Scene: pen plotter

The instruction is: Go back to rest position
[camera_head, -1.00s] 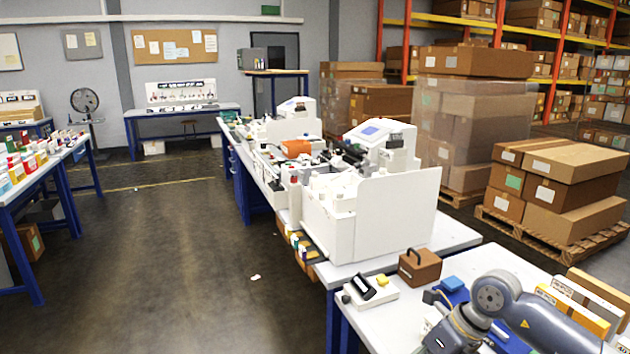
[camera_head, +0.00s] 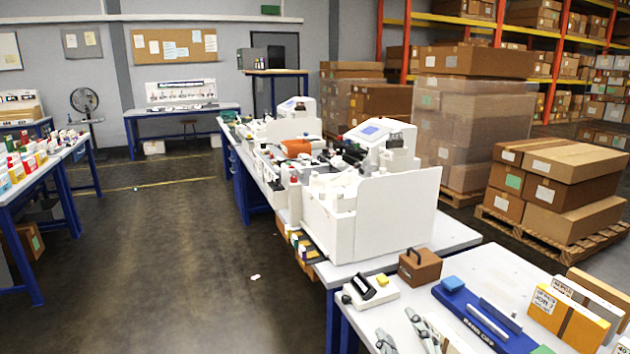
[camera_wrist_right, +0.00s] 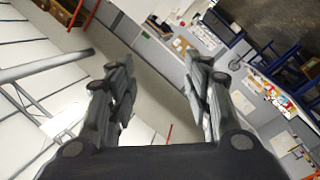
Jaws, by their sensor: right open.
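My right gripper (camera_head: 400,333) shows at the bottom edge of the head view, above the near end of the white bench. Its two grey fingers are spread apart with nothing between them. In the right wrist view the open fingers (camera_wrist_right: 160,92) frame only the far wall and ceiling of the hall, tilted. The rest of my right arm is below the head view. My left gripper is not in view.
The near bench (camera_head: 478,262) holds a blue tray (camera_head: 462,308) with a pen-like bar, a yellow and white box (camera_head: 567,313), a brown block with a handle (camera_head: 419,267) and a small white device (camera_head: 370,292). A large white machine (camera_head: 385,215) stands behind. Open floor lies left.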

